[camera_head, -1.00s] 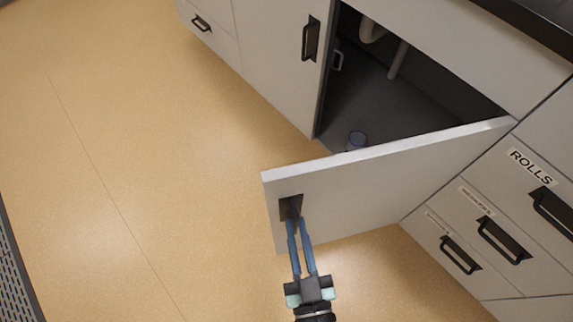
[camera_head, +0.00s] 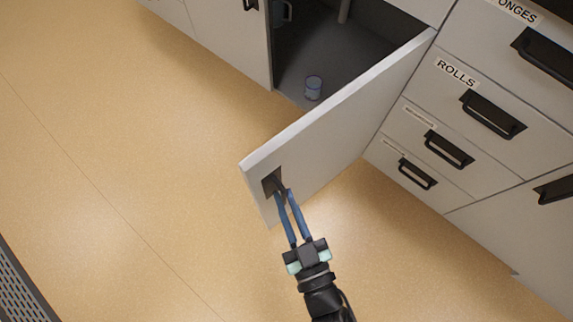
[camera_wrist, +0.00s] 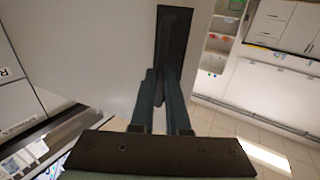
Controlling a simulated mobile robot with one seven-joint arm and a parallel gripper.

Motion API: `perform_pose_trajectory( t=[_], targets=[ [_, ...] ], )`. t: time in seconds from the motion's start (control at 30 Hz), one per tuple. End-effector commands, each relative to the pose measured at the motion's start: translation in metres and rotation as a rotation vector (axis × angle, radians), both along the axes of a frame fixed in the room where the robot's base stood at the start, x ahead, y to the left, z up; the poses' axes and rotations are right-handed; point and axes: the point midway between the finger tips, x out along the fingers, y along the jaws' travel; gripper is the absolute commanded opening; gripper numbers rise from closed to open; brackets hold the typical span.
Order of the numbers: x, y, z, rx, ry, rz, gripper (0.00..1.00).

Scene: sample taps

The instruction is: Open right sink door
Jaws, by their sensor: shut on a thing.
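The right sink door (camera_head: 335,126) is a light grey panel, swung well out from the cabinet in the head view. Its dark handle (camera_head: 273,181) is near the door's free edge. My gripper (camera_head: 282,192) has its blue fingers shut on this handle. In the wrist view the fingers (camera_wrist: 161,98) meet the dark handle (camera_wrist: 174,45) on the pale door face (camera_wrist: 95,40). The fingertips partly hide the handle. Behind the door, the dark cabinet interior (camera_head: 330,60) is exposed.
A small bluish cup-like container (camera_head: 313,87) stands on the cabinet floor. The closed left door (camera_head: 228,35) is beside the opening. Drawers with black handles (camera_head: 448,149) are to the right. The tan floor (camera_head: 130,150) is clear on the left. A perforated grey surface (camera_head: 22,270) is at lower left.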

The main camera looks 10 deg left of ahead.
Motion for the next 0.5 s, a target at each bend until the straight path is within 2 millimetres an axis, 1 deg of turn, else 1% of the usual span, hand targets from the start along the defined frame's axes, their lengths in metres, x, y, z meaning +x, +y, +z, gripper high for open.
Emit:
perform_pose_trajectory(
  t=[0.03,0.1,0.13,0.2,0.3,0.5],
  targets=[
    [0.0074,-0.0133,-0.0006,-0.006,0.005,-0.037,0.00],
    [0.0074,-0.0133,-0.0006,-0.006,0.005,-0.037,0.00],
    [0.0074,-0.0133,-0.0006,-0.006,0.005,-0.037,0.15],
    [0.0073,-0.0134,-0.0004,-0.006,0.004,-0.037,0.28],
    [0.0070,-0.0130,-0.0004,-0.006,0.004,-0.035,0.43],
    [0.0062,-0.0114,-0.0002,-0.007,0.003,-0.030,0.43]
  ],
)
